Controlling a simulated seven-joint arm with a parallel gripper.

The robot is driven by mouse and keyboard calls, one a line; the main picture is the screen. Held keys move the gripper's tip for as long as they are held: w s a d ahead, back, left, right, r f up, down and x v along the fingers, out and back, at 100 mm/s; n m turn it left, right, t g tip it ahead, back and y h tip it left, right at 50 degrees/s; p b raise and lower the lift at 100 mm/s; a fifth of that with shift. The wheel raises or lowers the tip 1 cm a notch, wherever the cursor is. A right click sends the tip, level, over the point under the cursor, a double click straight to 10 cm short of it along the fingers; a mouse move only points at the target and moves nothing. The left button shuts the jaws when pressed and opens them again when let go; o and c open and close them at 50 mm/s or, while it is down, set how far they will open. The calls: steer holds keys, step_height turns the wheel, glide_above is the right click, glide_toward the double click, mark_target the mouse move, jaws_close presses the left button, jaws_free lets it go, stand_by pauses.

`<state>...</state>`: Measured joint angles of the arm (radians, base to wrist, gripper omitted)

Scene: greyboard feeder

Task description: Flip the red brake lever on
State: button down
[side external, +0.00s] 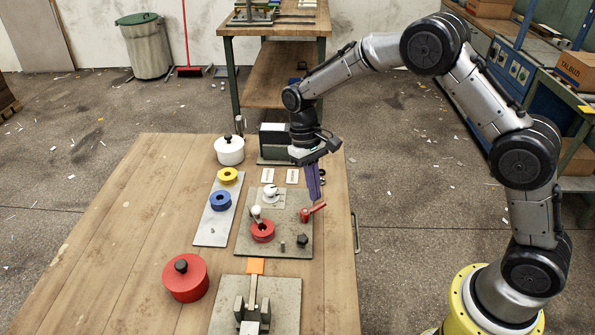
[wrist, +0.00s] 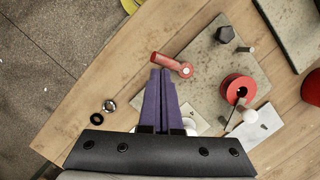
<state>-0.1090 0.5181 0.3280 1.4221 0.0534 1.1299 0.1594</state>
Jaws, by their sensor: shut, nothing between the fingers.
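The red brake lever (side external: 313,211) sits at the right edge of a grey plate (side external: 290,246) on the wooden table. In the wrist view the red lever (wrist: 170,64) has a round pivot with a pale centre at its right end, and its arm points to the left, past the plate's edge. My gripper (side external: 316,203) points down with long purple fingers. It is shut and empty, and its tips are right at the lever. In the wrist view the gripper's tips (wrist: 161,72) lie just beside the lever arm; I cannot tell whether they touch it.
On the same plate are a red ring (side external: 262,231), a white-knobbed stick (side external: 257,212) and a black knob (side external: 302,240). To the left are blue (side external: 220,200) and yellow rings (side external: 228,175), a red lidded pot (side external: 185,278) and a white pot (side external: 229,150). The table's left side is clear.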

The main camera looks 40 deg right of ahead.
steer(key=w, duration=0.1)
steer(key=w+r, duration=0.2)
steer(key=shift+w+d+r, duration=0.1)
steer(key=shift+w+d, duration=0.15)
steer(key=v, duration=0.9)
steer(key=shift+r, duration=0.25)
steer(key=shift+s, duration=0.1)
